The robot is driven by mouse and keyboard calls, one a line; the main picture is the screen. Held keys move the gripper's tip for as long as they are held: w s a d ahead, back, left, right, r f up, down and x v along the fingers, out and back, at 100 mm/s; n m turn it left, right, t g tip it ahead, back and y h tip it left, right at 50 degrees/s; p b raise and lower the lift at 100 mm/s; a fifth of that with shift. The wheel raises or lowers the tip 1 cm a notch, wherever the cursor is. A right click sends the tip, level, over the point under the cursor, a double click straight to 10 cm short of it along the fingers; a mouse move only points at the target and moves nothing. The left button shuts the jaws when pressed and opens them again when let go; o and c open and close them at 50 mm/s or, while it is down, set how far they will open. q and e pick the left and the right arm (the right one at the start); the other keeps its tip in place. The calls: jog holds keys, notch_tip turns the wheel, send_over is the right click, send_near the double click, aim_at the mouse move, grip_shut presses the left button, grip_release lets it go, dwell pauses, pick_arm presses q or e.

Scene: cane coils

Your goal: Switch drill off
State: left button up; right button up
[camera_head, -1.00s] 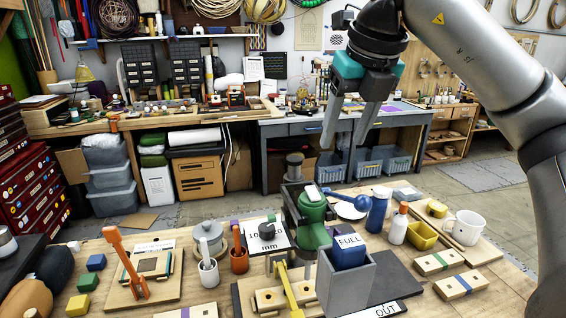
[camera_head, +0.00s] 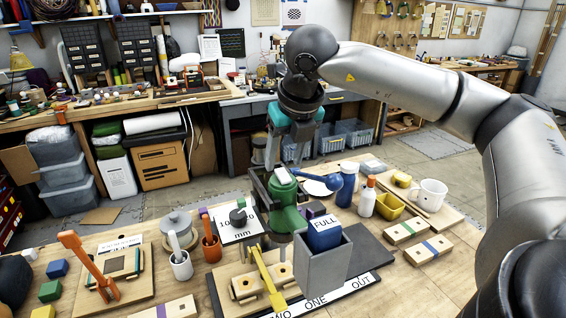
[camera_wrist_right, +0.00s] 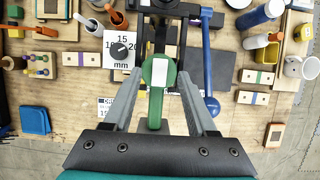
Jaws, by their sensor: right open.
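The drill is a small green bench drill (camera_head: 290,215) with a pale plate on top and a blue ball-ended lever (camera_head: 318,179). It stands behind a grey box (camera_head: 322,268). In the right wrist view, its green body (camera_wrist_right: 154,108) and pale top plate show between my fingers. My right gripper (camera_head: 282,165) is open and empty, with its fingertips just above the drill's top; the wrist view shows the gripper (camera_wrist_right: 160,75) straddling the drill from above. I cannot tell whether the fingers touch it. My left gripper is not in view.
A blue block marked FULL (camera_head: 324,234) sits in the grey box. A yellow lever (camera_head: 268,282) stands in front of the drill. A blue bottle (camera_head: 347,185), a white bottle (camera_head: 367,199), a yellow bin (camera_head: 389,206) and a white mug (camera_head: 430,193) are to the right.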

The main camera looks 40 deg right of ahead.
aim_at(283, 176)
jog(key=shift+x, duration=1.3)
grip_shut()
